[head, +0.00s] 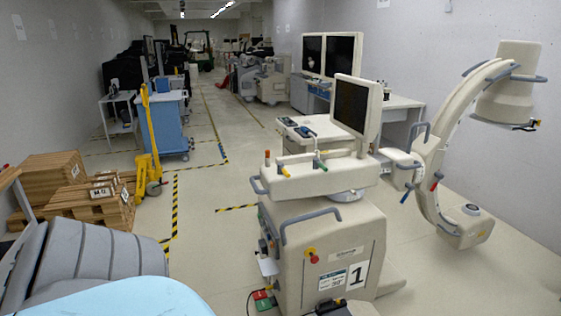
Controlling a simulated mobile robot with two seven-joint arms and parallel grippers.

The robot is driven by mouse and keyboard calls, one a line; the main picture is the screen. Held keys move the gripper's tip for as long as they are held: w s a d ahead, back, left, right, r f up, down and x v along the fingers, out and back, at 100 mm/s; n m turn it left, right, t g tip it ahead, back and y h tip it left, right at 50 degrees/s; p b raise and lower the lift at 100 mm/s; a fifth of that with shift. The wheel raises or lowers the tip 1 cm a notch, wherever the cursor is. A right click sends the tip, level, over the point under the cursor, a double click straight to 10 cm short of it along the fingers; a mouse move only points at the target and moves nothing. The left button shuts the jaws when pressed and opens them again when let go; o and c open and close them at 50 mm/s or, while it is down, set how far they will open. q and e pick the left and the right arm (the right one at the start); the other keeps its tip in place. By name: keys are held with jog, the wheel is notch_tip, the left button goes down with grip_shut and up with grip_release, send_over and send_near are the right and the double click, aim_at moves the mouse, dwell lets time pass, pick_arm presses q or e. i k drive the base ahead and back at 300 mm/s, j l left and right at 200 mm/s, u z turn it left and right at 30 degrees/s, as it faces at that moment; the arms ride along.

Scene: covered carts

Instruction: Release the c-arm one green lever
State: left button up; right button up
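The c-arm one (330,250) stands right of centre, a cream unit with a "1" label on its front. The green lever (320,161) rises from the top of its body, below the monitor (356,108). A yellow-handled lever (284,171) and an orange-tipped one (267,157) sit to its left. The curved C-shaped arm (430,150) reaches out to the right, with red and blue handles near its mount. Whether the green lever is locked or released I cannot tell. Neither of my grippers is in view.
A grey padded seat or cover (85,255) and a light blue surface (120,300) fill the lower left. Stacked wooden pallets (70,195) and a yellow pallet jack (150,150) stand behind. A desk with two monitors (330,55) is at the back. Floor left of the c-arm is open.

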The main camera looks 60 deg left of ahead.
aim_at(317, 163)
jog(key=j+u, duration=0.15)
jog(key=u, duration=1.4)
jog(key=i+l+z, duration=0.15)
jog(key=i+l, duration=0.25)
jog(key=i+l+z, duration=0.15)
jog(key=i+l, duration=0.2)
jog(key=i+l+z, duration=0.15)
jog(key=i+l, duration=0.15)
jog(key=i, duration=0.2)
jog(key=i+l+z, duration=0.15)
jog(key=i+l, duration=0.15)
jog(key=i, duration=0.15)
